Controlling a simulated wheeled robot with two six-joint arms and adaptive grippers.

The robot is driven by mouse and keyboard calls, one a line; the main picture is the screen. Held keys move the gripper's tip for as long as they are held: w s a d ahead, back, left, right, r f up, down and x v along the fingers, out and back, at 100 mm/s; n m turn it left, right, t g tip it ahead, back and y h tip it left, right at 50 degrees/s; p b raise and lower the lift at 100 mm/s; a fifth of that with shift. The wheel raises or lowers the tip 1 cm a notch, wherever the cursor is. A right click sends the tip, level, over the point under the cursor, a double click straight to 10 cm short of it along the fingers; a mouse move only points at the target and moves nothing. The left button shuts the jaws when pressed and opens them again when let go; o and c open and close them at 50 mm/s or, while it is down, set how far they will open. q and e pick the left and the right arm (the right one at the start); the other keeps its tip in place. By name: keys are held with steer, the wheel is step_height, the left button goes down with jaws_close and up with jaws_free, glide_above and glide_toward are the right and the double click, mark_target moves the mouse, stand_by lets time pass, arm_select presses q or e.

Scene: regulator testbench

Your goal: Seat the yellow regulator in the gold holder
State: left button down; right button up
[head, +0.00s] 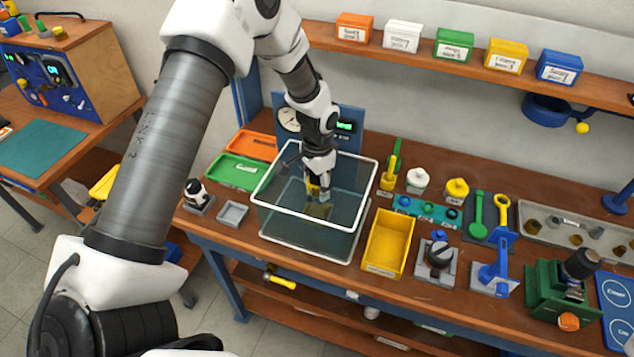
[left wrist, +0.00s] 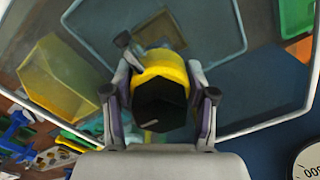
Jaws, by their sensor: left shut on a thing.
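The yellow regulator (left wrist: 161,72), with a black angular end, is held between the fingers of my left gripper (left wrist: 160,98) in the left wrist view. In the head view my left gripper (head: 319,187) reaches down inside the clear tank (head: 300,250), and a bit of the yellow regulator (head: 312,187) shows at its fingers. A dull gold shape, apparently the gold holder (head: 318,209), lies low in the tank below the gripper. In the left wrist view it is partly hidden behind the regulator. I cannot tell whether the two touch. My right gripper is not in view.
The tank's white rim (head: 340,157) surrounds my left gripper. A yellow bin (head: 389,243) stands right of the tank, a small grey tray (head: 232,213) and a green tray (head: 234,172) left. Tools and fixtures crowd the bench's right side.

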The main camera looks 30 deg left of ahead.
arm_select(q)
steer(key=shift+f+b, duration=1.4)
steer(key=shift+f, duration=2.2)
stand_by(3.3)
jaws_free()
stand_by(0.4)
